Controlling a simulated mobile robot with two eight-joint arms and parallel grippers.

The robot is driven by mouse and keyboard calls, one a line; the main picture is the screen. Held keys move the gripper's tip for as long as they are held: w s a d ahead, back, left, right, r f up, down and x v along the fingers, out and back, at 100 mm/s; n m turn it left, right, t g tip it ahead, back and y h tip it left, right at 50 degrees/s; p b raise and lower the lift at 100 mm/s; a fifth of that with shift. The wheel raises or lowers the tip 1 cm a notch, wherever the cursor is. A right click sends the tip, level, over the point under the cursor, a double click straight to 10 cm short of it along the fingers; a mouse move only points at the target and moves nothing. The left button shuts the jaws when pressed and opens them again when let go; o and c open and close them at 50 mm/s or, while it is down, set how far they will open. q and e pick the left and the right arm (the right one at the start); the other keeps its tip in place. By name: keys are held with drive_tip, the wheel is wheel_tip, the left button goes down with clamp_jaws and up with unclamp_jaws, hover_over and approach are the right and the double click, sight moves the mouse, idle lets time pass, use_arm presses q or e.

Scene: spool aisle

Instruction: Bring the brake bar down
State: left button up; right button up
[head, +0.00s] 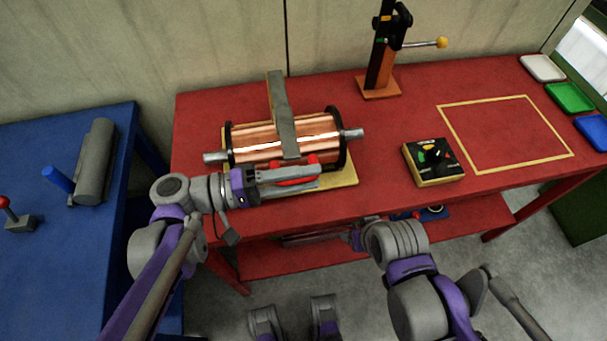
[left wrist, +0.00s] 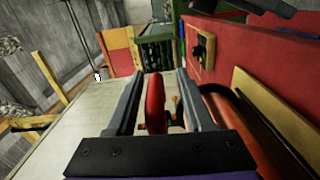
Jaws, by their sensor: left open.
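The brake bar (head: 283,110) is a flat grey bar lying across the top of a copper spool (head: 318,132) in the head view. A red handle (head: 312,158) shows at its near end, and in the left wrist view the red handle (left wrist: 155,100) stands between my fingers. My left gripper (head: 316,177) is open around the handle, with a gap on the right finger's side; its fingers also show in the left wrist view (left wrist: 160,75). Whether the bar touches the spool cannot be told. My right gripper (head: 305,239) is low at the red table's front; its jaws are unclear.
The spool's yellow base sits on the red table (head: 390,120). To the right are a control box (head: 433,160), a yellow-outlined square (head: 505,135) and several small trays (head: 570,97). A post with a yellow-knobbed lever (head: 443,42) stands behind. A blue table (head: 50,260) is left.

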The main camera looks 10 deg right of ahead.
use_arm(q)
drive_tip(key=a, duration=1.1)
drive_tip(key=shift+d, duration=0.1)
drive_tip(key=s+a+f+n+t+y+p, duration=0.2)
drive_tip(key=s+f+y+p, duration=0.3)
drive_tip(key=f+y, duration=0.4)
drive_tip(key=a+r+t+y+p, duration=0.1)
drive_tip(key=a+y+p, duration=0.1)
drive_tip(key=a+y, duration=0.2)
drive_tip(key=w+a+r+m+t+y+p, duration=0.1)
drive_tip(key=a+t+y+p, duration=0.1)
drive_tip(key=a+y, duration=0.3)
drive_tip(key=shift+a+p, duration=0.55)
drive_tip(key=shift+a, duration=0.5)
